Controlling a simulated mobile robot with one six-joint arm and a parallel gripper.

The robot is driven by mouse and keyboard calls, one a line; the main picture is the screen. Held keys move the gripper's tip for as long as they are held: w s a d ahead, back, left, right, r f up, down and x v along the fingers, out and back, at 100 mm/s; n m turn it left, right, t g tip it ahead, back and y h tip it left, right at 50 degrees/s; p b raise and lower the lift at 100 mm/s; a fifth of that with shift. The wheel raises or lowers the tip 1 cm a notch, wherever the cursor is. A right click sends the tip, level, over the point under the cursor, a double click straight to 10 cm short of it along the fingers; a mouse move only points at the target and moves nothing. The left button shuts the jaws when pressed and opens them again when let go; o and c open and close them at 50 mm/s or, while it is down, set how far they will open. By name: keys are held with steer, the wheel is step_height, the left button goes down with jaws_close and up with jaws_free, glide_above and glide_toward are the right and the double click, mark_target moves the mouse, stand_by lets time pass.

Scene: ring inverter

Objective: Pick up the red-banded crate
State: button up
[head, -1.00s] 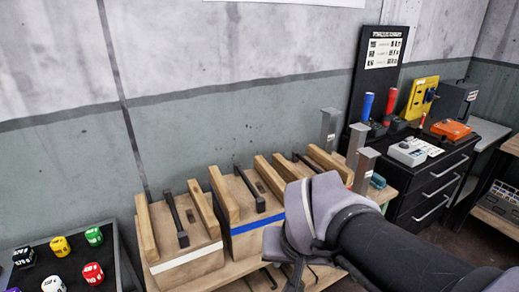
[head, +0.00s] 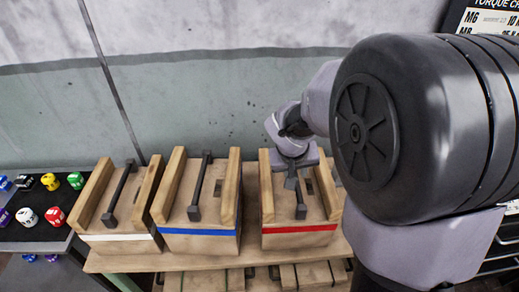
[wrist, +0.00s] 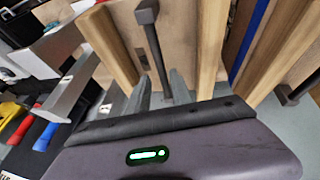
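The red-banded crate (head: 300,241) is the rightmost of three wooden crates on a wooden shelf. It has raised wooden side rails and a dark bar handle (head: 301,208) along its top. My gripper (head: 291,182) is at the handle's rear part in the head view, partly hidden by my arm. In the wrist view, my gripper (wrist: 160,92) has its two fingers apart, one on each side of the dark handle (wrist: 154,45). Gaps show beside the handle, so the fingers look open. Whether either touches it is unclear.
The blue-banded crate (head: 198,240) stands close on the left, with the white-banded crate (head: 122,244) beyond it. A dark tray (head: 35,235) of coloured dice is at far left. A wall (head: 200,110) rises behind. Grey posts (wrist: 72,88) show beside the red-banded crate.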

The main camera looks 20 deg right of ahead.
steer(key=b, duration=0.1)
glide_above(293, 197)
steer(key=f, duration=0.4)
steer(key=shift+w+d+f, duration=0.15)
steer(key=shift+w+d, duration=0.1)
steer(key=shift+w, duration=0.05)
steer(key=b+x, duration=0.2)
steer(key=x, duration=0.3)
steer(key=shift+f+b, duration=0.2)
steer(key=shift+b, duration=0.15)
steer(key=shift+r, duration=0.15)
jaws_close()
steer(key=shift+w+r, duration=0.15)
